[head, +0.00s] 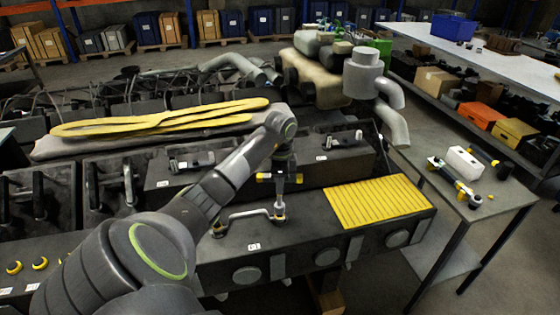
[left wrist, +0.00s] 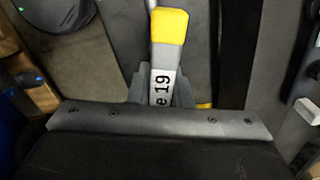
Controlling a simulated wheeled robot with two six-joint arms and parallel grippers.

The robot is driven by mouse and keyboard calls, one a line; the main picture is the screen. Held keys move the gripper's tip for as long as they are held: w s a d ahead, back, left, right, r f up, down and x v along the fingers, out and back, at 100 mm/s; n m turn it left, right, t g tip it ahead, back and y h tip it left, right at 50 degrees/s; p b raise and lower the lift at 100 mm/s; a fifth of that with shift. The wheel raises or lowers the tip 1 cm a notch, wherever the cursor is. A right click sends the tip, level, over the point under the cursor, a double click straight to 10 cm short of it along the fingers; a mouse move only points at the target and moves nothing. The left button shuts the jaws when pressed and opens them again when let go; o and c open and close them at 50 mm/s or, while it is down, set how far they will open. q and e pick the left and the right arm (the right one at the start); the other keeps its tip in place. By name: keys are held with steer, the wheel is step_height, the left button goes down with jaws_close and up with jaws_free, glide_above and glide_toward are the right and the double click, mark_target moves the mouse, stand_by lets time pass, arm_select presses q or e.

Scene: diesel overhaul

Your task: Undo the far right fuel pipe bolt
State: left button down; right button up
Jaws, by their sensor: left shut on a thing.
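My left gripper (head: 280,172) is shut on a grey tool with yellow ends (head: 265,178), above the engine block. In the left wrist view the tool (left wrist: 164,60) has a yellow tip and a white label whose visible part reads "e 19". A shaft runs down below the gripper to the right end of a silver fuel pipe (head: 248,214). A yellow-marked bolt (head: 278,218) shows at that end; whether the shaft sits on it, I cannot tell. The pipe's left end is close to my arm and partly hidden. My right gripper is not in view.
A yellow ribbed mat (head: 378,203) lies on the block to the right. A side table (head: 495,208) holds a white box (head: 464,162) and several tools. A yellow looped strap (head: 160,120) lies behind my arm. Large grey pipes (head: 392,125) stand at the back.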

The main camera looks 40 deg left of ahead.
arm_select(q)
steer(key=m+b, duration=0.2)
steer(key=m, duration=0.1)
steer(key=shift+f+m, duration=0.15)
steer(key=shift+m, duration=0.15)
steer(key=m+b, duration=0.3)
steer(key=m, duration=0.2)
steer(key=shift+m, duration=1)
steer(key=m, duration=0.5)
steer(key=shift+a, duration=0.1)
steer(key=m, duration=0.6)
steer(key=shift+b, duration=0.3)
steer(key=m, duration=0.5)
steer(key=shift+m, duration=3.1)
